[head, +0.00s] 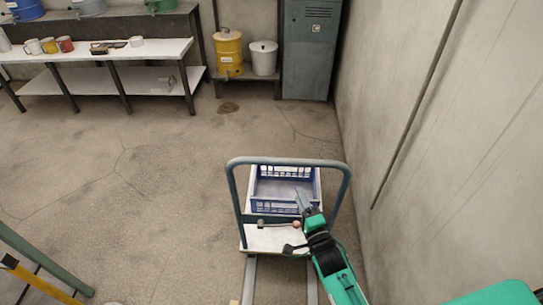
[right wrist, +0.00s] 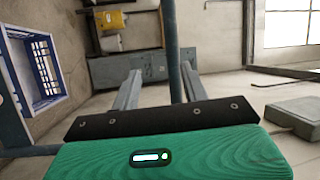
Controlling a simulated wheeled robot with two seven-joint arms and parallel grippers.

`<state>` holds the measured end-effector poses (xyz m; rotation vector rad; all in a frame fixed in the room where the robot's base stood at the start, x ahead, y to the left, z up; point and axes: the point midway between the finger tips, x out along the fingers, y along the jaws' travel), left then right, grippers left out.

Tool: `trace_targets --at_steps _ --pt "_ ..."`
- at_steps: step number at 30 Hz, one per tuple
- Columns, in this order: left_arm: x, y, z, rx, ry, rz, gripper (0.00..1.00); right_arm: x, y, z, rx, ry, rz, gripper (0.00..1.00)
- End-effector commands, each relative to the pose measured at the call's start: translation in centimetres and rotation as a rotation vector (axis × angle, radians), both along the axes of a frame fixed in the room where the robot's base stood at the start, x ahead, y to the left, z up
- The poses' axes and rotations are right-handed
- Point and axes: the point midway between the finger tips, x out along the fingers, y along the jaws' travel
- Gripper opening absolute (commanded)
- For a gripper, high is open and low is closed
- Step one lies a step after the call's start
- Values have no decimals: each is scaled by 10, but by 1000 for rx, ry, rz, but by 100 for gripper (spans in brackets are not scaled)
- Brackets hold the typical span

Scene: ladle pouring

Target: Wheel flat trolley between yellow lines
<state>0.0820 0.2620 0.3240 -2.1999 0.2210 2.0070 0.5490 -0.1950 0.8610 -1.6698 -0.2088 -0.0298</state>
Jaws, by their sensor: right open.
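The flat trolley (head: 262,240) stands on the floor at the lower middle of the head view, its pale deck partly hidden. Its blue-grey push handle (head: 288,161) rises as a hoop on the near side. A blue crate (head: 285,207) sits on the deck. My right gripper (head: 301,201) is over the trolley, inside the hoop's outline and left of its right post. Its two grey fingers stand apart in the right wrist view (right wrist: 163,82), with an upright bar showing between them; contact cannot be told. My left gripper is out of view. No yellow floor lines show clearly.
A wall (head: 420,120) runs close along the right. A grey locker (head: 309,50), a yellow drum (head: 229,54) and a white bucket (head: 264,58) stand at the back. A white workbench (head: 100,52) with mugs is at the back left.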

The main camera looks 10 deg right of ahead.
Motion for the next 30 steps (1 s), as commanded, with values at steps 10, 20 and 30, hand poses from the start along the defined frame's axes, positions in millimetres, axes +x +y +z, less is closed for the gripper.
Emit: trace_targets --at_steps 10,20,30 --pt "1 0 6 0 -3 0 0 25 2 25 43 -37 5 45" --pt "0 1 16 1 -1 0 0 82 9 36 42 -35 5 45" --pt "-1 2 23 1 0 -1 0 127 14 42 42 -33 5 45"
